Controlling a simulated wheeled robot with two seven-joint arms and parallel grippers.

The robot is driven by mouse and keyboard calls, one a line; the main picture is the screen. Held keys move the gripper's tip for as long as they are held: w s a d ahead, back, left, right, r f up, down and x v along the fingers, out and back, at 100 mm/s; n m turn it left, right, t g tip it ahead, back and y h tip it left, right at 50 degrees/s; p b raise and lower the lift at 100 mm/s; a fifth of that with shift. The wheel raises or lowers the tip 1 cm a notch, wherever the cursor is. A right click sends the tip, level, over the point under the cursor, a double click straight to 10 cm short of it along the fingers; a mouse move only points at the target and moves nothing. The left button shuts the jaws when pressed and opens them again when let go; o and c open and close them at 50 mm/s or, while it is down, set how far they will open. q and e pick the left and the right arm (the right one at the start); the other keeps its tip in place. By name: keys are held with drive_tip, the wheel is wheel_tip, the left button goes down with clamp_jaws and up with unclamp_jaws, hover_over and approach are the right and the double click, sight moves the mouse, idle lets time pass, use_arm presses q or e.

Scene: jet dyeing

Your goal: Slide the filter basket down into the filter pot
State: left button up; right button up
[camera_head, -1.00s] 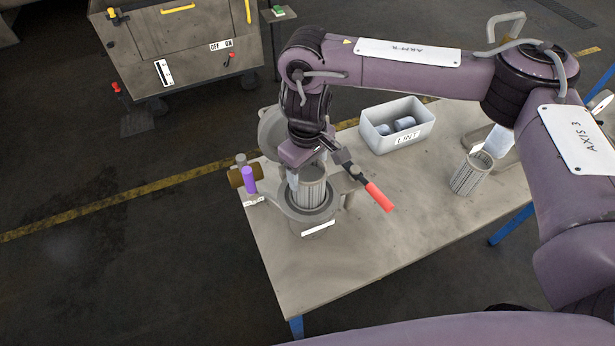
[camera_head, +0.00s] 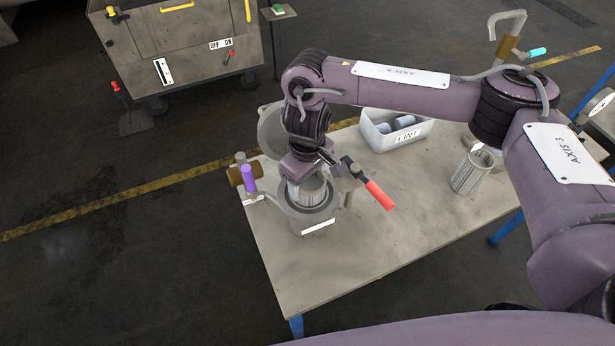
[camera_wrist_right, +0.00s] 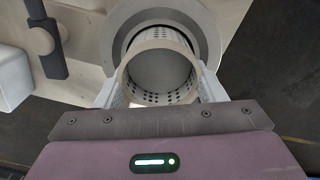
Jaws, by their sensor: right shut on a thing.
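The filter basket (camera_head: 312,192) is a grey ribbed cylinder with a pale rim. It stands upright, with its lower part inside the round opening of the filter pot (camera_head: 318,226) on the table. My right gripper (camera_head: 300,190) is above the pot and shut on the basket's upper part. In the right wrist view the fingers lie on both sides of the perforated basket (camera_wrist_right: 160,78), and the pot's rim (camera_wrist_right: 213,40) rings it beyond. How deep the basket's bottom sits is hidden. My left gripper is not in view.
A red-handled lever (camera_head: 379,194) sits just right of the pot. The open lid (camera_head: 271,130) is behind it, and a purple-capped valve (camera_head: 248,180) is left. A LINT bin (camera_head: 420,132) and a second basket (camera_head: 470,173) stand right. The table's front is clear.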

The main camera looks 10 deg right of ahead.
sight(307, 186)
drive_tip(key=o, duration=1.4)
wheel_tip(307, 186, up, 13)
drive_tip(key=shift+r, duration=0.2)
